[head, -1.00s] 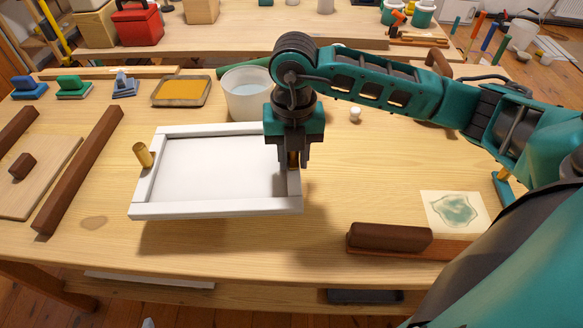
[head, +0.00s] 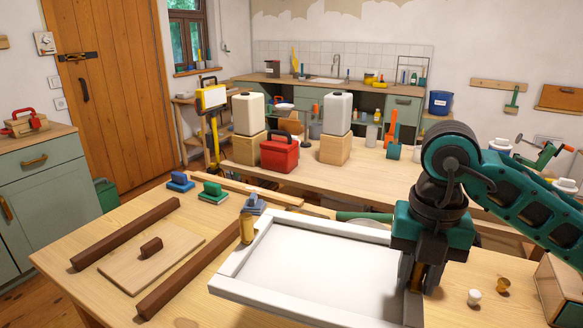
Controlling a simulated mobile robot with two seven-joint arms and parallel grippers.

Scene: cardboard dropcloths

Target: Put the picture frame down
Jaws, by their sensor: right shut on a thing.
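The white picture frame (head: 262,238) is in the lower middle of the head view, with its pale inner panel facing up. A brass-coloured knob (head: 247,228) stands at its left side. My right gripper (head: 415,278) points down and is shut on the frame's right side, around a brass-coloured piece there. The frame covers part of the wooden table (head: 130,225), and its near edge is partly cut off by the picture. I cannot tell whether it touches the table top. My left gripper is not in view.
Dark brown bars (head: 125,233) flank a thin board (head: 150,258) at the left. Sanding blocks (head: 212,193) lie along the back edge. A white knob (head: 474,297) and a wooden box (head: 560,288) are at the right. A second bench with a red toolbox (head: 279,151) stands behind.

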